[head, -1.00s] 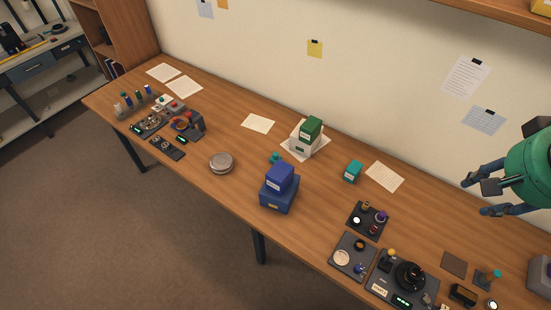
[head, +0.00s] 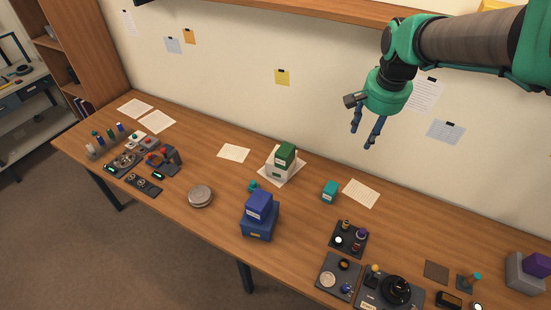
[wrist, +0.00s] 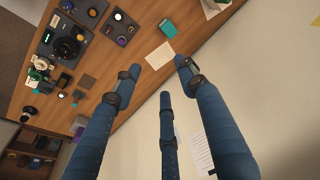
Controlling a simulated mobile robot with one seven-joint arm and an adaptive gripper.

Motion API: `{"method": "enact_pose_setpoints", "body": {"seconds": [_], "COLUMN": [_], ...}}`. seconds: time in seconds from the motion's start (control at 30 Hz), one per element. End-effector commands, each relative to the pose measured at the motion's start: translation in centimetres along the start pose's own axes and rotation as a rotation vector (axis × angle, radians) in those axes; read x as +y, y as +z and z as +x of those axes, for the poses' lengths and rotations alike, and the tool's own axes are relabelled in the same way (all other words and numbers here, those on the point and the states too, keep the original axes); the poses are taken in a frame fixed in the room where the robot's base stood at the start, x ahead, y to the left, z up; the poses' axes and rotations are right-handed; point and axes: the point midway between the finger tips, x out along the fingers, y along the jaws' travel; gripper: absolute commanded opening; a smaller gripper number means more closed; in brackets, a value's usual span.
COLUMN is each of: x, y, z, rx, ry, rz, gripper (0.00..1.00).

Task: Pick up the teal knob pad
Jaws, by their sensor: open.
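A small dark pad with a teal knob standing on it, which I take as the teal knob pad (head: 466,284), lies on the right part of the bench in the head view. It sits between a brown square mat and a grey box with a purple block. In the wrist view it is small and hard to make out. My gripper (head: 362,141) hangs in the air above the back of the bench, up and left of the pad. Its blue fingers are spread and empty; the gripper also shows in the wrist view (wrist: 158,76).
A black round device on a plate (head: 397,290) and a brown mat (head: 437,271) lie left of the pad. The grey box (head: 524,276) stands close at its right. A teal box (head: 329,191) and blue boxes (head: 260,220) stand farther left. The wall is behind.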

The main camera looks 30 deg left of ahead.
Motion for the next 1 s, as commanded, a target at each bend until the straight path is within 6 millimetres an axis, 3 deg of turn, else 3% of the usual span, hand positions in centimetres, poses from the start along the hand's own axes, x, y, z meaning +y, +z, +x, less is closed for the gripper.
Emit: {"method": "enact_pose_setpoints", "body": {"seconds": [0.23, 0.53, 0.77, 1.0], "x": [-6.8, -14.8, -20.8, -26.7], "y": [-1.5, -1.6, -0.3, 2.1], "z": [4.9, 11.4, 17.0, 23.3], "rx": [-0.045, -0.092, -0.125, -0.157], "ry": [0.010, 0.027, 0.046, 0.071], "rz": [0.008, 0.022, 0.033, 0.043], "gripper": [0.42, 0.42, 0.42, 0.42]}}
